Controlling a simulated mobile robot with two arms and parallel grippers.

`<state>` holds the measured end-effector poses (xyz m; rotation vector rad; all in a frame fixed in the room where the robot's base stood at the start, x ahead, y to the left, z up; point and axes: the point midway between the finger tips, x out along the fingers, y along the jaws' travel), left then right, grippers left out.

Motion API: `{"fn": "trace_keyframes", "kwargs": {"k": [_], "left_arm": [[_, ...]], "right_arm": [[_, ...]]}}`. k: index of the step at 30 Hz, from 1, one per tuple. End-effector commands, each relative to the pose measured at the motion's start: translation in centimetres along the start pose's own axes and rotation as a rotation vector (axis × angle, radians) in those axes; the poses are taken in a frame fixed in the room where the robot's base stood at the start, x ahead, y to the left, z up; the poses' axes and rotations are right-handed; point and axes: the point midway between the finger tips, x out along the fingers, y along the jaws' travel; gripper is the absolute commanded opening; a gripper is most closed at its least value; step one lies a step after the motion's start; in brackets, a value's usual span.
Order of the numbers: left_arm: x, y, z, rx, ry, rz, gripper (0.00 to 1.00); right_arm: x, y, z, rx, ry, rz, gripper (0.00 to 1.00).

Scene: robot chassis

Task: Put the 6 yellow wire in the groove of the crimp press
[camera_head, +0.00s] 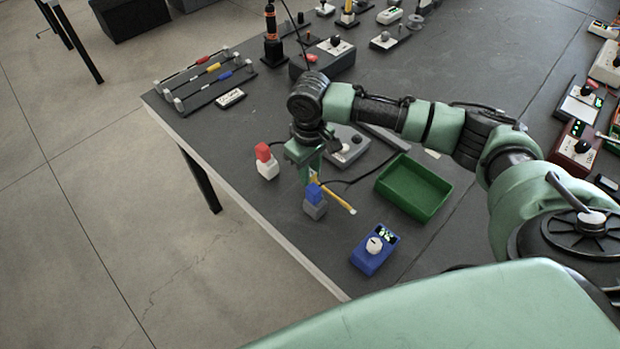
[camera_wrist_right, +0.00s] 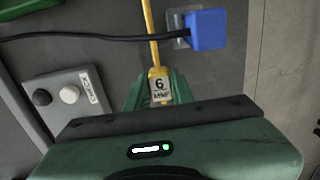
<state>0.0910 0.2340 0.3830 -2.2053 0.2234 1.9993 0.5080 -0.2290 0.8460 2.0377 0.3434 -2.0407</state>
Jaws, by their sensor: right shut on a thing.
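The yellow wire (camera_head: 338,199) is in my right gripper (camera_head: 311,174), and its pale free end points down and right in the head view. In the wrist view my right gripper (camera_wrist_right: 158,88) is shut on the wire's tagged end. The tag (camera_wrist_right: 158,93) reads 6, and the yellow wire (camera_wrist_right: 150,25) runs up the picture from it. A block with a blue top and grey base (camera_head: 314,202) stands close beside the wire; its blue top also shows in the wrist view (camera_wrist_right: 207,29). I cannot tell which device is the crimp press, and no groove is clearly visible. My left gripper is not in view.
A red-topped white block (camera_head: 267,163) stands left of the gripper. A green tray (camera_head: 412,188) and a blue box with a knob (camera_head: 375,250) lie to the right. A grey box with knobs (camera_head: 346,146) is behind. A rack with coloured rods (camera_head: 208,78) is at the far left.

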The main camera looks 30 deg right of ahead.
Motion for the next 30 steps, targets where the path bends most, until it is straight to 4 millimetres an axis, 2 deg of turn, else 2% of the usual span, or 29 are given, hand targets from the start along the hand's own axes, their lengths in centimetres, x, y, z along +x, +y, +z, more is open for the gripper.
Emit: {"fn": "trace_keyframes", "kwargs": {"k": [3, 6, 17, 18, 20, 21, 30], "left_arm": [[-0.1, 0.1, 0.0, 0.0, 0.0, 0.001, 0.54], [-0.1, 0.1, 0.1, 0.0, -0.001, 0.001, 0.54], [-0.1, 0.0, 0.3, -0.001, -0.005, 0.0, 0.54], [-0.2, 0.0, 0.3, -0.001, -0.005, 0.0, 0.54], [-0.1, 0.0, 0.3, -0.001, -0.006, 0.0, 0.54], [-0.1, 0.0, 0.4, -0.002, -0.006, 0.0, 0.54], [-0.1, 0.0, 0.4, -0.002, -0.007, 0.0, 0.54]], "right_arm": [[2.0, -0.1, 0.1, 0.0, -0.005, -0.001, 0.0], [3.0, 0.0, 0.1, -0.001, -0.003, 0.0, 0.0], [3.3, 0.0, 0.1, 0.0, -0.002, 0.0, 0.0], [3.4, 0.0, 0.1, 0.0, -0.002, 0.0, 0.26], [3.4, 0.0, 0.1, 0.0, -0.002, 0.0, 0.42], [3.4, 0.0, 0.1, 0.0, -0.002, 0.0, 0.45], [3.3, 0.0, 0.0, 0.0, -0.001, 0.0, 0.45]]}}
